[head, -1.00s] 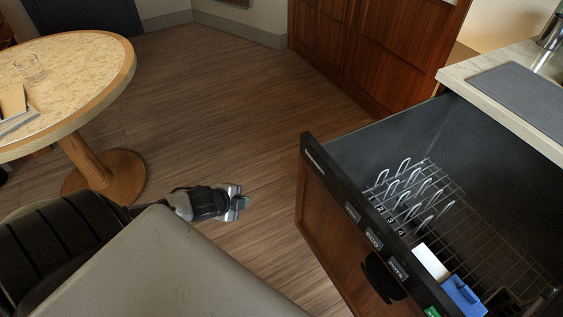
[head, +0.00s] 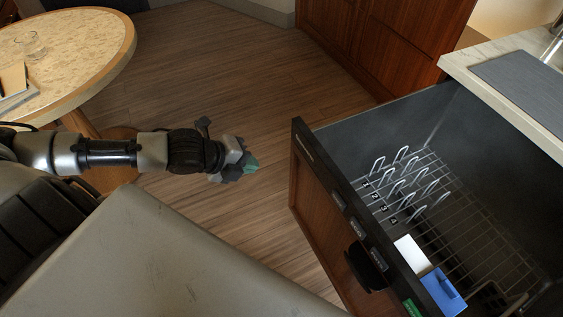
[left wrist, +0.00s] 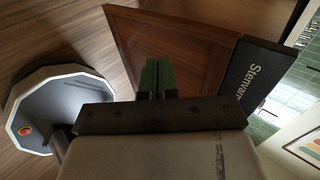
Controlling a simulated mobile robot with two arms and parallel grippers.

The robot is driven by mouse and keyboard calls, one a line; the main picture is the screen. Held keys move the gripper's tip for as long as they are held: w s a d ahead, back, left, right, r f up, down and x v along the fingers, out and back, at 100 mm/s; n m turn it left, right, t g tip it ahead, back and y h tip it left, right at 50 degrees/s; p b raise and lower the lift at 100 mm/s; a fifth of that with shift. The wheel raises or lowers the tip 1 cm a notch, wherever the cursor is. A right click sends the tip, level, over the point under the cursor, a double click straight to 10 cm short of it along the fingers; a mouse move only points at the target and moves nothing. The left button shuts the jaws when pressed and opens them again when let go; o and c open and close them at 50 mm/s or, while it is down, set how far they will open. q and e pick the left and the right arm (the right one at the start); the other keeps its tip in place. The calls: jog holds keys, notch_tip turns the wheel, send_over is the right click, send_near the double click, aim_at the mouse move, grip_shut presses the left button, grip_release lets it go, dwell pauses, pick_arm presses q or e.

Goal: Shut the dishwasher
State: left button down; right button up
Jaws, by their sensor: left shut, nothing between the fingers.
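The dishwasher is a drawer type, pulled open from under the counter at the right of the head view. Its wooden front (head: 318,212) has a dark control edge with buttons and a dark handle (head: 366,268). Inside is a wire rack (head: 418,192) with a white and a blue piece near the front. My left gripper (head: 246,171) is shut and empty, left of the drawer front and apart from it. In the left wrist view, its green fingertips (left wrist: 158,76) are together, with the wooden front (left wrist: 190,48) behind them. My right gripper is out of view.
A round table (head: 112,62) with a glass (head: 32,44) stands at the left. A pale counter (head: 480,88) is above the drawer at the right. Wooden cabinets (head: 390,45) stand at the back. The wood floor between table and drawer is clear.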

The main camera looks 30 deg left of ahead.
aim_at(291, 163)
pick_arm(q)
jog(key=x, duration=0.2)
jog(key=r+x, duration=0.1)
jog(key=x, duration=0.2)
jog(key=w+x, duration=0.1)
jog(key=x, duration=0.1)
jog(key=shift+w+d, duration=0.2)
jog(key=shift+d, duration=0.35)
jog(key=shift+w+d+f, duration=0.1)
jog(key=shift+w+d, duration=0.3)
jog(key=shift+w, duration=0.2)
